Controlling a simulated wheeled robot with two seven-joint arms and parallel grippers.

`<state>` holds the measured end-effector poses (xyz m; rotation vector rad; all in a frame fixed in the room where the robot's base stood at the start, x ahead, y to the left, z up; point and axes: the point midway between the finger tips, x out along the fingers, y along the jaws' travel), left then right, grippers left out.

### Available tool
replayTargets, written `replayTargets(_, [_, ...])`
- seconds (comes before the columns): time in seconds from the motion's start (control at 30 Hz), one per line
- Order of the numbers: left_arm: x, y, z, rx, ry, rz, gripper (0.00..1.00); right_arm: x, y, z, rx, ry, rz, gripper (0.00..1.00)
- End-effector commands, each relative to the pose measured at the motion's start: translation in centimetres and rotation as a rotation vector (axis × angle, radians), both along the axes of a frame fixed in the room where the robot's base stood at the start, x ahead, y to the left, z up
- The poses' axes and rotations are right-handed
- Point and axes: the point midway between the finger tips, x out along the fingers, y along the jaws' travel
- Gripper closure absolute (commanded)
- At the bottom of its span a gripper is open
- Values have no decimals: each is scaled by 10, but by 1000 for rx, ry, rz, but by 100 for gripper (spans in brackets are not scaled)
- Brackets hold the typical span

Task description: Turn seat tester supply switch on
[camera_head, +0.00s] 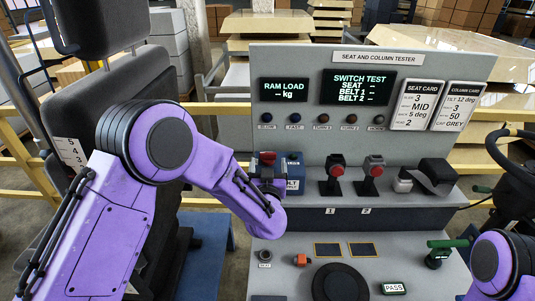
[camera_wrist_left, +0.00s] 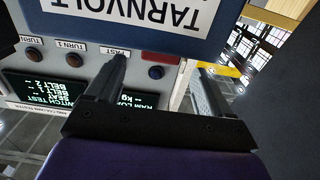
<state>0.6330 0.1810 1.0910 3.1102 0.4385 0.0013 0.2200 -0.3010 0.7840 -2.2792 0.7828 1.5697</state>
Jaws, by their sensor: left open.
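The seat and column tester (camera_head: 310,115) stands ahead, with a dark display reading RAM LOAD and another reading SWITCH TEST. A blue box (camera_head: 295,165) stands on its shelf, its label partly hidden. In the left wrist view the blue box (camera_wrist_left: 60,8) appears upside down, labelled TARNVOLT, with a red part (camera_wrist_left: 161,58) at its edge. I cannot tell for sure which part is the supply switch. My left gripper (camera_head: 268,180) is at the blue box, partly hidden by its own wrist. In its wrist view the gripper (camera_wrist_left: 160,85) is open, with nothing between its fingers.
The lower desk holds an orange-red knob (camera_head: 301,260), a round black pad (camera_head: 340,283) and a PASS tag (camera_head: 394,288). A black seat (camera_head: 100,90) stands at left.

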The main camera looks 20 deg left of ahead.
Motion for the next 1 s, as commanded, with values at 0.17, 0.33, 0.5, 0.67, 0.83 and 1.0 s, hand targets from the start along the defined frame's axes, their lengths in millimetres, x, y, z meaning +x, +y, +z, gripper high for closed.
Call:
replayTargets(0.17, [26, 8, 2, 0, 1, 1, 19, 0, 0, 13, 0, 0, 0, 57])
replayTargets(0.33, [33, 11, -1, 0, 2, 0, 19, 0, 0, 14, 0, 0, 0, 57])
replayTargets(0.5, [33, 10, -1, 0, 2, 0, 19, 0, 0, 13, 0, 0, 0, 57])
replayTargets(0.67, [33, 10, -1, 0, 2, 0, 71, 0, 0, 13, 0, 0, 0, 57])
replayTargets(0.83, [33, 10, -1, 0, 2, -2, 75, 0, 0, 13, 0, 0, 0, 57])
replayTargets(1.0, [33, 11, -2, 0, 0, -30, 75, 0, 0, 10, 0, 0, 0, 57])
